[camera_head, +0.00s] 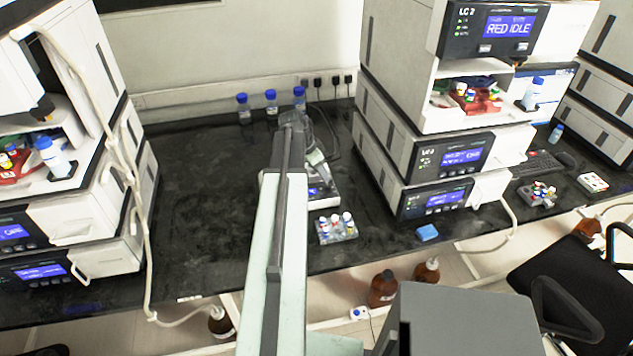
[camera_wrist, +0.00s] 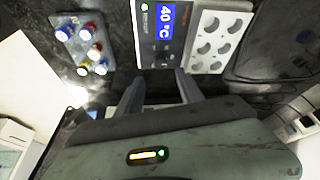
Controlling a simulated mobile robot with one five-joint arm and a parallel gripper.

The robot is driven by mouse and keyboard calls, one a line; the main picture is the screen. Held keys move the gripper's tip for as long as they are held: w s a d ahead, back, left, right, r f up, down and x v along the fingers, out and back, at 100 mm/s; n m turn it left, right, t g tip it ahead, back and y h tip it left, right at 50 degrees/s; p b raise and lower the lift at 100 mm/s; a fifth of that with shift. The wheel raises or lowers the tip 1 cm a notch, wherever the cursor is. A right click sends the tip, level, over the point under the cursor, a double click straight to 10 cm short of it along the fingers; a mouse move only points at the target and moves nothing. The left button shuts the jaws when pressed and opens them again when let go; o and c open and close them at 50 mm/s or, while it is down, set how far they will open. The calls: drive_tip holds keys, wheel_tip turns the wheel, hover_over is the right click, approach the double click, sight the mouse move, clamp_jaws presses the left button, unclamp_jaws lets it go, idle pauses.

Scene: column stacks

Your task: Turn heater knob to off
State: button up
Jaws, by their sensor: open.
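The heater shows in the wrist view with a blue display (camera_wrist: 166,20) reading 40 °C and a pale block with round wells (camera_wrist: 215,40) beside it. A small dark knob (camera_wrist: 162,62) appears below the display, close to my fingertips; its pointer setting is too small to read. My gripper (camera_wrist: 160,82) is open, its two grey fingers apart on either side of the knob's line. I cannot tell whether they touch it. In the head view the heater (camera_head: 322,192) is partly hidden behind my arm.
A rack of capped vials (camera_head: 337,228) stands in front of the heater; it also shows in the wrist view (camera_wrist: 68,36). LC stacks (camera_head: 400,120) stand right and left. Blue-capped bottles (camera_head: 271,103) are at the back. The dark bench (camera_head: 195,200) left of my arm is clear.

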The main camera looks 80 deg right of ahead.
sight(327, 185)
drive_tip(key=b+x, duration=0.6)
drive_tip(key=x, duration=0.1)
drive_tip(key=shift+w+f+b, duration=0.15)
drive_tip(key=shift+w+b, duration=0.2)
drive_tip(key=shift+s+d+f+b, duration=0.1)
drive_tip(key=shift+s+f+b, duration=0.1)
drive_tip(key=shift+f+b, duration=0.15)
drive_tip(key=shift+r, duration=0.1)
clamp_jaws()
